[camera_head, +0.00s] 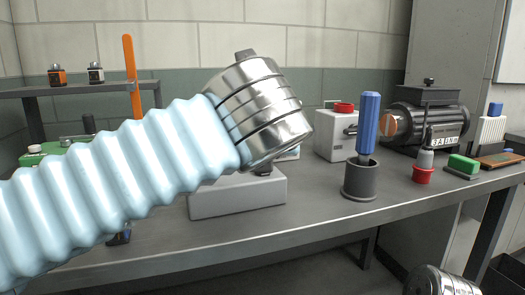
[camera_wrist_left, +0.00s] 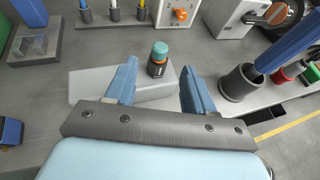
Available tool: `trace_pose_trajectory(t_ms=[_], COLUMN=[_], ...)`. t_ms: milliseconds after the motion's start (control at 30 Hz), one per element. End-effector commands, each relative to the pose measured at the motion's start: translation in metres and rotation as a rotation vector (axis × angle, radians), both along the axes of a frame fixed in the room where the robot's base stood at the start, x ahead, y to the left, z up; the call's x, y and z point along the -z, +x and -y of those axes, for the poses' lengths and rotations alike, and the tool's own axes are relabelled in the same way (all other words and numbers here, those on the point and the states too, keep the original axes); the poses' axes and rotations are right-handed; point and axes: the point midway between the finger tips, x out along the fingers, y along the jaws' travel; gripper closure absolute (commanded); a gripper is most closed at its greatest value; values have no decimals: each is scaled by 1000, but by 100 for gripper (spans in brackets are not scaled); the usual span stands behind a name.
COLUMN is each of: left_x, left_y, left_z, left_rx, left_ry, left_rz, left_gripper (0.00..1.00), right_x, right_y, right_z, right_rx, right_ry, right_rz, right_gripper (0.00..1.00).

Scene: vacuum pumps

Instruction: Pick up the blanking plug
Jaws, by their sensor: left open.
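My left gripper (camera_wrist_left: 158,66) is open, with its two blue fingers apart and nothing between the pads. In the wrist view a small dark cylinder with a teal top and an orange mark (camera_wrist_left: 158,58) stands upright on a pale grey block (camera_wrist_left: 85,86), beyond and between the fingertips. I cannot tell for sure whether this cylinder is the blanking plug. In the head view the block (camera_head: 238,198) shows below my left wrist, which hides the fingers and most of what stands on the block. My right gripper is not in view.
Right of the block are a dark cup (camera_head: 360,182) with a blue-handled tool (camera_head: 368,122), a white box with a red knob (camera_head: 336,134), and a pump (camera_head: 432,125). A raised shelf (camera_head: 85,88) stands at left.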

Motion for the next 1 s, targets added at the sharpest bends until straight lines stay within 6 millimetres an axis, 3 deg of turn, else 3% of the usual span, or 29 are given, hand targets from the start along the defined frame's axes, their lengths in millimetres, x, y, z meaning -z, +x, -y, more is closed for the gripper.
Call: trace_pose_trajectory(t_ms=[100,367,600,867,1000], left_x=[8,13,25,27,27], left_y=[19,37,73,78,78], left_z=[0,0,1,1,1], left_rx=[-1,0,-1,0,1], left_ry=[0,-1,0,-1,-1], left_rz=[-1,0,-1,1,0], left_gripper=[47,47,47,47,68], right_x=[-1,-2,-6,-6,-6], right_y=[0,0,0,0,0], right_z=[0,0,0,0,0], right_rx=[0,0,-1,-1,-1], right_ry=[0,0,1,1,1], right_rz=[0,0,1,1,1], right_gripper=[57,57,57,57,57])
